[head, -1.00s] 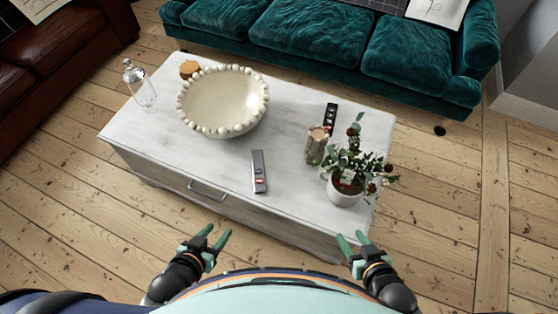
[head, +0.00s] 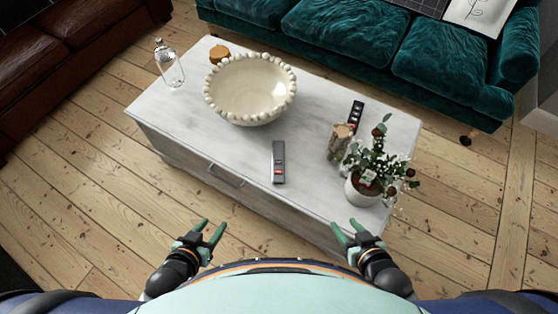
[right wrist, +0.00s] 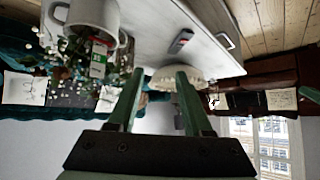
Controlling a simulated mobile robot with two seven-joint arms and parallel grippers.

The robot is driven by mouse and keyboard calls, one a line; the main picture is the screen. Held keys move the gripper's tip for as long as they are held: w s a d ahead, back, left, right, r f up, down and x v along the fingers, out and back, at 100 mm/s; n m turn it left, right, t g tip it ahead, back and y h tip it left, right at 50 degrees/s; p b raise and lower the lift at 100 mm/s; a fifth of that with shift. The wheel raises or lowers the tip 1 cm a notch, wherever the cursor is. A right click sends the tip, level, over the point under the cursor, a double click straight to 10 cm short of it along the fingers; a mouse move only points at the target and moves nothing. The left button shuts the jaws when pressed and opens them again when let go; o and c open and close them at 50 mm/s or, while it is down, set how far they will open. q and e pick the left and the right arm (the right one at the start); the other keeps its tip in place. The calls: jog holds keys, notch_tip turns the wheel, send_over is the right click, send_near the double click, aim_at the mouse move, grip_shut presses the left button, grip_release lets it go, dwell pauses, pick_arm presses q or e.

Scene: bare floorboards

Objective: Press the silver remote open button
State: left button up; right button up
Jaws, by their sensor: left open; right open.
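A silver-grey remote (head: 278,163) with a red button lies on the white table (head: 220,150) near its front edge, and it also shows in the right wrist view (right wrist: 181,41). A second, black remote (head: 356,115) lies further back at the right. My left gripper (head: 213,232) is open and empty, in front of the table, to the left of the silver remote. My right gripper (head: 345,232) is open and empty, in front of the table, to the right of the silver remote. Neither touches anything.
A beaded bowl (head: 250,90), a glass bottle (head: 169,65) and a wooden jar (head: 219,54) stand at the back left. A wooden log holder (head: 340,142) and a potted plant (head: 362,190) stand at the right. A teal sofa (head: 350,45) is behind.

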jog(key=shift+c, duration=0.2)
grip_shut()
dwell(1.5)
